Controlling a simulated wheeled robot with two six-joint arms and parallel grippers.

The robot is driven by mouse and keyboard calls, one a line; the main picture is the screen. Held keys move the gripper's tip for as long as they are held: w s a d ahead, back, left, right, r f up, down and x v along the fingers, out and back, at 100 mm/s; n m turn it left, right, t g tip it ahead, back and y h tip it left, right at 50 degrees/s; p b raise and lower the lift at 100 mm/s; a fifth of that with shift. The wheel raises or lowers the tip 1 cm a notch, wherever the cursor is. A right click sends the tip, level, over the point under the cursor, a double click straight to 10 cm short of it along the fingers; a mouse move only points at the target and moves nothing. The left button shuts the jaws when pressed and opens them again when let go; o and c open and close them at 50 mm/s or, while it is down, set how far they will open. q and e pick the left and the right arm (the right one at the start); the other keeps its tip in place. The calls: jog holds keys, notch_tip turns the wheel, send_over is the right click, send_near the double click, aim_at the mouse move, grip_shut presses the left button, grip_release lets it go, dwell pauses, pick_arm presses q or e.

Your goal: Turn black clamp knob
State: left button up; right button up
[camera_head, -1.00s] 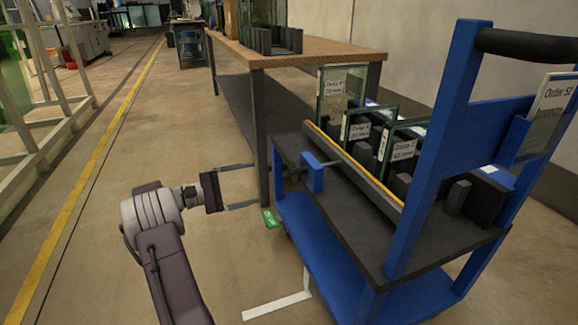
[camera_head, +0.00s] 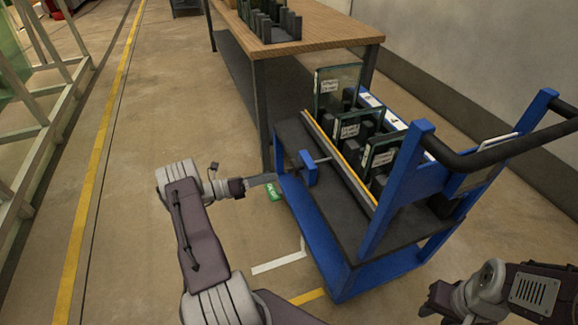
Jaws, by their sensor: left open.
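A blue clamp block (camera_head: 308,168) with a thin metal rod stands on the left edge of the cart's dark top. The black clamp knob is too small and dark to make out clearly at the block's left side. My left gripper (camera_head: 273,178) is open, its fingers seen nearly edge-on and pointing right at the cart's edge, just left of the block. I cannot tell whether the fingers are around the knob or touching it. My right gripper (camera_head: 437,299) is at the lower right, away from the clamp, and its fingers are unclear.
The blue cart (camera_head: 335,245) holds several labelled glass panes (camera_head: 338,88) behind a yellow-edged bar (camera_head: 340,160). Its black handle (camera_head: 510,150) is at the right. A wooden-topped table (camera_head: 310,35) stands behind. A green tag (camera_head: 273,192) shows below my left gripper.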

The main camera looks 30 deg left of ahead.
aim_at(286, 172)
pick_arm(q)
jog(key=b+x, duration=0.2)
jog(key=x, duration=0.5)
jog(key=shift+w+d+f, duration=0.1)
jog(key=shift+w+d, duration=0.1)
jog(key=shift+w, duration=0.05)
jog(key=shift+w+d, duration=0.2)
jog(key=shift+w, duration=0.05)
jog(key=shift+c, duration=0.3)
jog(key=c, duration=1.3)
jog(key=shift+m+p, duration=0.3)
jog(key=shift+m, duration=0.7)
